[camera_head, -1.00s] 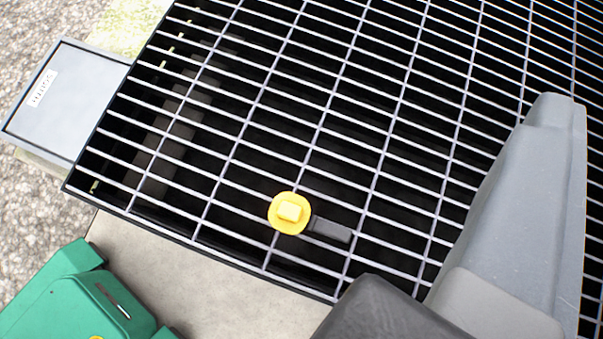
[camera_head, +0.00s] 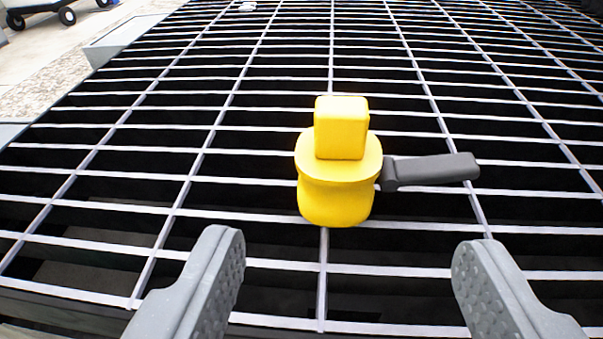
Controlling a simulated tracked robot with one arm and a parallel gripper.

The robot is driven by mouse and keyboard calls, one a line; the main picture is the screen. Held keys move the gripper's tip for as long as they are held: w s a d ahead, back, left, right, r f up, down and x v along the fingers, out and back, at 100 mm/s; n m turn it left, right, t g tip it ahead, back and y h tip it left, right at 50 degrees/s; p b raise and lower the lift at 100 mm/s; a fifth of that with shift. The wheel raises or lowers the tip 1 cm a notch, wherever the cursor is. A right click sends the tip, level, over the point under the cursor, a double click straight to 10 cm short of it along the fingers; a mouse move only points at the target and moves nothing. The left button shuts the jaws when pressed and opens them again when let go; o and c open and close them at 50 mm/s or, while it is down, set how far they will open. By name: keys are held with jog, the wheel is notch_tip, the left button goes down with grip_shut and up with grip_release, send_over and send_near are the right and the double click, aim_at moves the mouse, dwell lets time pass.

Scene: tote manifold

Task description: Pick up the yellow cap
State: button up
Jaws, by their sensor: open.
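The yellow cap (camera_head: 337,185) stands upright on the metal grating, with a round body, a wider flange and a square block on top. A dark grey handle-like bar (camera_head: 432,171) sticks out to its right and seems to touch it. My gripper (camera_head: 348,262) is open and empty. Its two grey fingers show at the lower left and lower right, with the cap beyond them and roughly between them in the picture. The fingers do not touch the cap.
The grating (camera_head: 230,175) has open slots with dark space below and fills most of the view. A grey box-like edge (camera_head: 120,38) lies at the upper left. Dark wheels (camera_head: 67,16) and a small white thing (camera_head: 247,6) show far back.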

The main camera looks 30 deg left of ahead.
aim_at(336, 160)
jog(key=b+x, duration=0.1)
jog(key=x, duration=0.6)
jog(key=shift+w+f+b, duration=0.15)
jog(key=shift+w+b, duration=0.05)
jog(key=shift+b, duration=0.1)
jog(key=b+x, duration=0.1)
jog(key=x, duration=0.1)
jog(key=f+b+x, duration=0.1)
jog(key=x, duration=0.1)
jog(key=shift+a, duration=0.2)
jog(key=shift+w+a+f, duration=0.1)
jog(key=shift+w, duration=0.25)
jog(key=c, duration=0.7)
